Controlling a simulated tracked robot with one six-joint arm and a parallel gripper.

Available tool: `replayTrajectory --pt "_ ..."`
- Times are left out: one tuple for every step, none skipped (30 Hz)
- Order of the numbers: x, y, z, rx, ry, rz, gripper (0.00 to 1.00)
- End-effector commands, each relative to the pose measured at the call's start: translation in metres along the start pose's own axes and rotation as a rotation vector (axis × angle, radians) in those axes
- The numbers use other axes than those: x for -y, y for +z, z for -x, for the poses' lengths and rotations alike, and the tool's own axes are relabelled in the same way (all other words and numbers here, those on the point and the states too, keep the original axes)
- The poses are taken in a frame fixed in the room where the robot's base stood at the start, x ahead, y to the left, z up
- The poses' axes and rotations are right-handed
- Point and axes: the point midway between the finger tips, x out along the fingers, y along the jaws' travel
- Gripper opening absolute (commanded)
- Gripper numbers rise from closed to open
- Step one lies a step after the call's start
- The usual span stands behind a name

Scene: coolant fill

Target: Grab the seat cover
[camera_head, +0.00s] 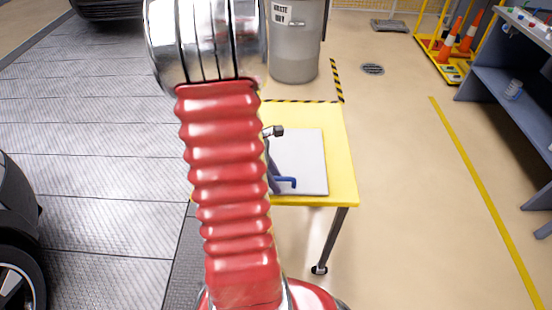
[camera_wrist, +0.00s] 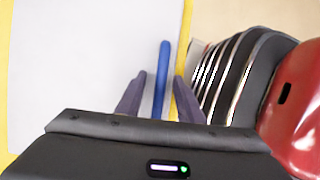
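A flat pale grey-white sheet (camera_head: 309,160) lies on a yellow-topped table (camera_head: 340,150); I take it as the seat cover, though I cannot be sure. In the wrist view the sheet (camera_wrist: 85,60) fills the left side. A blue bar (camera_head: 287,182) shows over the sheet's lower left. It also shows in the wrist view (camera_wrist: 163,60), between the two fingers of my gripper (camera_wrist: 160,76). The fingers are apart, with gaps on both sides of the bar. My red arm hides the table's left part in the head view.
A grey bin (camera_head: 296,45) stands behind the table. A yellow cart with orange cones (camera_head: 448,45) and a blue-grey shelf bench (camera_head: 510,85) stand at right. Dark car parts (camera_head: 15,230) are at left. The floor right of the table is clear.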

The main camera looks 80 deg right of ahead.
Motion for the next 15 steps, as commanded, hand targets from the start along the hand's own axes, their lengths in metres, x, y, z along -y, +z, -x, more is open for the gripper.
replayTrajectory --pt "0.0001 -0.0003 -0.0006 0.0 0.0 0.0 0.34" --pt "0.0001 -0.0004 -0.0009 0.0 0.0 0.0 0.34" --pt "0.0001 -0.0006 -0.0013 0.0 0.0 0.0 0.34" --pt "0.0001 -0.0007 -0.0016 0.0 0.0 0.0 0.34" --pt "0.0 -0.0007 -0.0015 0.0 0.0 0.0 0.33" --pt "0.0001 -0.0007 -0.0015 0.0 0.0 0.0 0.3" --pt "0.0001 -0.0007 -0.0015 0.0 0.0 0.0 0.28" --pt "0.0001 -0.0007 -0.0015 0.0 0.0 0.0 0.26" --pt "0.0001 -0.0006 -0.0015 0.0 0.0 0.0 0.23" --pt "0.0001 -0.0007 -0.0016 0.0 0.0 0.0 0.21" --pt "0.0001 -0.0007 -0.0016 0.0 0.0 0.0 0.19" --pt "0.0001 -0.0007 -0.0016 0.0 0.0 0.0 0.16" --pt "0.0001 -0.0007 -0.0016 0.0 0.0 0.0 0.14" --pt "0.0001 -0.0007 -0.0016 0.0 0.0 0.0 0.12" --pt "0.0001 -0.0007 -0.0016 0.0 0.0 0.0 0.09"
